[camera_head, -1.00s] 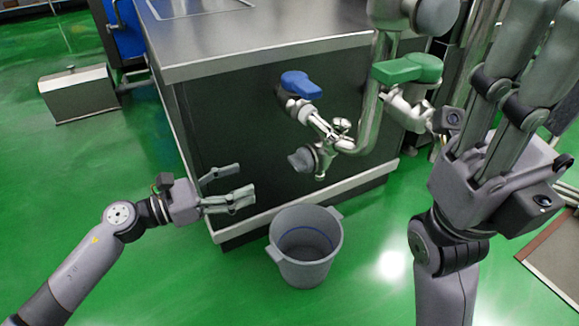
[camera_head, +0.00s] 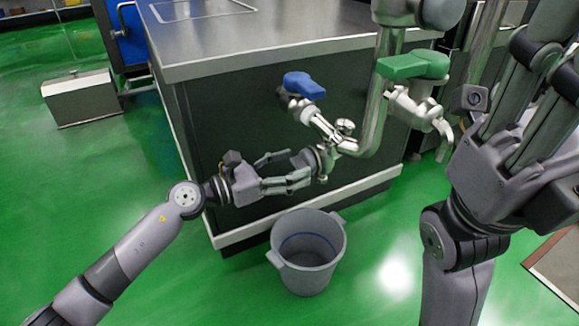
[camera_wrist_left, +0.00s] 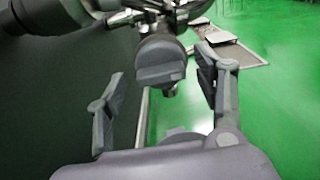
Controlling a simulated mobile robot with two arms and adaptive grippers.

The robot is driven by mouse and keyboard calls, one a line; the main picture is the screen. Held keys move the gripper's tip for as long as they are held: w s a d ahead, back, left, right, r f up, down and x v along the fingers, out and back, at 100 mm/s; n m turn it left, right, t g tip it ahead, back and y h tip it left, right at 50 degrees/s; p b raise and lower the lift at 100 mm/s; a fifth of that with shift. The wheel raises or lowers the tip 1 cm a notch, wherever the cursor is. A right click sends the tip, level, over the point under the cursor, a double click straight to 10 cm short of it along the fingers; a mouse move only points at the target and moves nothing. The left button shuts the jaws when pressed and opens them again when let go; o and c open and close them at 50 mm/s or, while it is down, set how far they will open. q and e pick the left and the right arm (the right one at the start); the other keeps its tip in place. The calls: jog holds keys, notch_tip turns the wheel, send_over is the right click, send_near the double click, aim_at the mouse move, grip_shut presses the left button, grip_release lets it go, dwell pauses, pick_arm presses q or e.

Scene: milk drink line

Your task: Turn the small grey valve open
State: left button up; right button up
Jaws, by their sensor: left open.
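The small grey valve (camera_wrist_left: 161,62) is a rounded grey knob with a raised bar, on the metal pipework. In the left wrist view it lies ahead of and between the fingers of my left gripper (camera_wrist_left: 165,85), with a gap on both sides. In the head view the open left gripper (camera_head: 298,167) has its fingertips at the valve (camera_head: 306,158), partly hiding it. I cannot tell there whether they touch. My right gripper (camera_head: 550,80) is large at the right edge with its fingers pointing up; its fingertips are not clearly seen.
A blue-handled valve (camera_head: 304,86) sits above on the same pipework, and a green-handled valve (camera_head: 413,65) is to its right. A grey bucket (camera_head: 338,255) stands on the green floor below. The dark cabinet (camera_head: 225,120) is close behind the left gripper.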

pick_arm(q)
jog(key=c, duration=1.1)
jog(key=shift+c, duration=0.2)
